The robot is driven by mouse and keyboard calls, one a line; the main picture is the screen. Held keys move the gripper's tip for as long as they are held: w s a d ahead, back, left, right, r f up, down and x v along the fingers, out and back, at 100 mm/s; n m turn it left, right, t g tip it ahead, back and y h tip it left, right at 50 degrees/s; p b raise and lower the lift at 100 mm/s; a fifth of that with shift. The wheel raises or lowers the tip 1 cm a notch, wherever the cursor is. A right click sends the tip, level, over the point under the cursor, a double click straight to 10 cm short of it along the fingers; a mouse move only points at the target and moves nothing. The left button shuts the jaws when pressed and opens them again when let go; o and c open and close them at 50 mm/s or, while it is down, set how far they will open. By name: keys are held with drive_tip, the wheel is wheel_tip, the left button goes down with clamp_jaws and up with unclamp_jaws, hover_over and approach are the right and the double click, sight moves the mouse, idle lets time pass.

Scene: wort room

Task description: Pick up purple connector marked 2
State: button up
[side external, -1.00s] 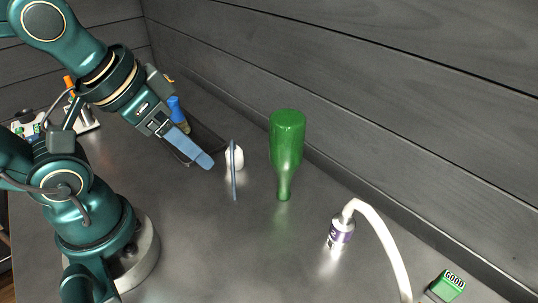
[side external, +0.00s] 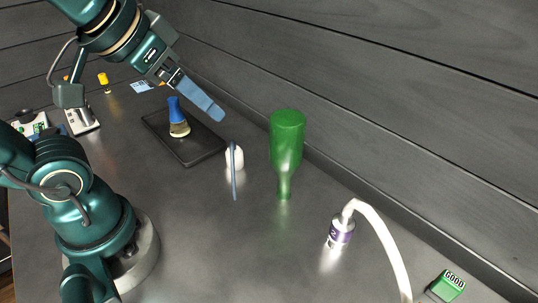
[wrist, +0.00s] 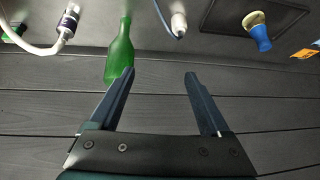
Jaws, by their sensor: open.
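The purple connector (side external: 341,231) stands on the dark worktop right of centre in the side external view, with a white hose (side external: 377,229) bending out of its top. It has a purple band with a white mark on it; the mark is too small to read surely. It also shows at the upper left of the wrist view (wrist: 70,20). My gripper (side external: 219,113) is raised above the worktop, well to the left of the connector and apart from it. In the wrist view its two fingers (wrist: 159,74) are spread with nothing between them.
A green bottle (side external: 287,150) stands neck down between my gripper and the connector. A white item with a grey-blue cable (side external: 234,158) is left of it. A blue-handled brush (side external: 177,117) stands on a black tray (side external: 187,158). A green "GOOD" block (side external: 446,286) lies right.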

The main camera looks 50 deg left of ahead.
sight(331, 233)
drive_tip(key=w+r+m+t, duration=0.1)
drive_tip(key=w+r+t, duration=0.1)
drive_tip(key=w+t, duration=0.3)
drive_tip(key=w+r+m+t, duration=0.2)
drive_tip(key=w+r, duration=0.1)
drive_tip(key=w, duration=0.5)
drive_tip(key=d+m+h, duration=0.1)
drive_tip(key=d, duration=0.1)
drive_tip(key=d+m+h, duration=0.1)
drive_tip(key=d+h, duration=0.1)
drive_tip(key=w+d+m+h, duration=0.1)
drive_tip(key=d+h, duration=0.1)
drive_tip(key=shift+w+d+f+t, duration=0.1)
drive_tip(key=shift+f+t, duration=0.2)
drive_tip(key=s+d+f+m+g+h, duration=0.5)
drive_tip(key=s+d+f+g+h, duration=0.15)
drive_tip(key=d, duration=0.35)
drive_tip(key=shift+h, duration=0.35)
drive_tip(key=f, duration=1.6)
drive_tip(key=shift+w+a, duration=0.15)
drive_tip(key=shift+w, duration=0.2)
drive_tip(key=shift+x, duration=2.45)
drive_tip(key=shift+r, duration=0.1)
clamp_jaws()
